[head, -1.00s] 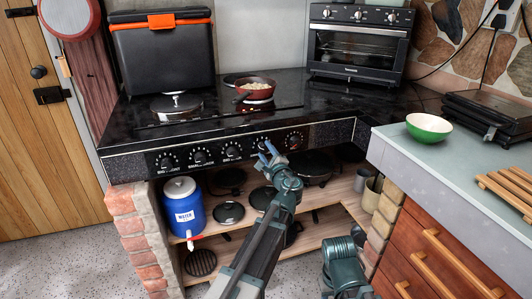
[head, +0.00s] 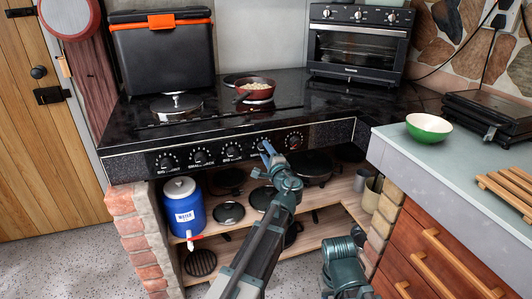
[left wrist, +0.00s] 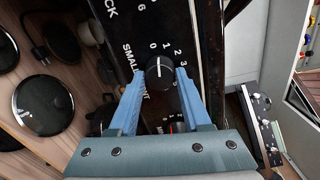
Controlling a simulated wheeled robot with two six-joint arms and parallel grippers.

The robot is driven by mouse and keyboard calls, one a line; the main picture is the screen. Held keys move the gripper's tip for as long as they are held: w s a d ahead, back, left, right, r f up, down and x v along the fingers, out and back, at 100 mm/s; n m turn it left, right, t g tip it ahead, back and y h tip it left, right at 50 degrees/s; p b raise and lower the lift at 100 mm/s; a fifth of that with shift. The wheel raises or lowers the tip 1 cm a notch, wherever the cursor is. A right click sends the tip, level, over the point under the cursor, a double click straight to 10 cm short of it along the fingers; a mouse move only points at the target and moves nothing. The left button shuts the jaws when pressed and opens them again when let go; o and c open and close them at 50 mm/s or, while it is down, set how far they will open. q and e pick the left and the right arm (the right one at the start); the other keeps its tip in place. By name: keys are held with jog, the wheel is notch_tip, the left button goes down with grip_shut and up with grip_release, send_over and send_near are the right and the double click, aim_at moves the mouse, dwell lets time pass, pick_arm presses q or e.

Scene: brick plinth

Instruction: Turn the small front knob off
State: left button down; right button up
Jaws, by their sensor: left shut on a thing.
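The small front knob (left wrist: 160,72) is black and round with a white line, on the dark stove panel. In the left wrist view its line points up, close to the printed 0. My left gripper (left wrist: 157,88) has its blue fingers on both sides of this knob and is shut on it. In the head view the left gripper (head: 267,149) reaches the panel from below and mostly hides the knob. Part of my right arm shows at the bottom of the head view, but its fingers do not show.
Other knobs stand in the row, with one to the right (head: 294,140) and one to the left (head: 232,152). A red pan (head: 244,95) sits on the black cooktop (head: 310,103). Pans and a blue water jug (head: 183,210) are on the shelves below. A green bowl (head: 429,127) stands on the right counter.

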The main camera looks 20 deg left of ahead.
pick_arm(q)
jog(key=shift+n, duration=1)
jog(key=shift+c, duration=1.8)
grip_release()
jog(key=v, duration=1.4)
